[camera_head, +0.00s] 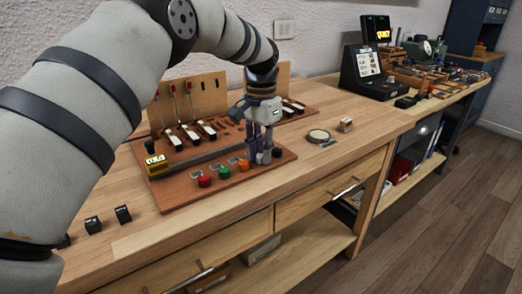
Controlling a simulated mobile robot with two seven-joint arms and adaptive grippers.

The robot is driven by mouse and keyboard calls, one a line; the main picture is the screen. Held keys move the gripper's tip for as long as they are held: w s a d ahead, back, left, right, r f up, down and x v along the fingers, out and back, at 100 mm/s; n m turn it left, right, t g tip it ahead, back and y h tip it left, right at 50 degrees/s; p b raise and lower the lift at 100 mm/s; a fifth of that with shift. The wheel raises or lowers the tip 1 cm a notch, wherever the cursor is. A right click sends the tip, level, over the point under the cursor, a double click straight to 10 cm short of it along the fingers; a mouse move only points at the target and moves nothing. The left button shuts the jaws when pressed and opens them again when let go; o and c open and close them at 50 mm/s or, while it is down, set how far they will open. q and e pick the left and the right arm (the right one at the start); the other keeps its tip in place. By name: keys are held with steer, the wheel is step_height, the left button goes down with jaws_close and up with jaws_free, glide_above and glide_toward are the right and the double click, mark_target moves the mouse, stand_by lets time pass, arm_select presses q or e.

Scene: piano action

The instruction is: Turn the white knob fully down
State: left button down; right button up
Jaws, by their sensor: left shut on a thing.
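A brown wooden control board (190,197) lies on the workbench, with a red knob (204,180), a green knob (223,172) and an orange knob (243,164) in a row along its front. My left gripper (263,156) points down at the right end of this row and is shut on what seems to be the white knob. The fingers hide that knob, so its turn cannot be read. My right gripper is not in view.
Behind the board stand upright wooden panels (208,92) and piano-action parts with black and white pieces. A round dish (318,136) and a small wooden block (346,125) lie to the right. A black display stand (368,70) is farther back. The bench's front right is clear.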

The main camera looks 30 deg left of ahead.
mark_target(261, 154)
arm_select(q)
steer(key=n, duration=0.7)
stand_by(0.6)
steer(key=c, duration=1.7)
jaws_free()
steer(key=shift+r, duration=0.1)
step_height(261, 154, up, 12)
steer(key=shift+f, duration=0.1)
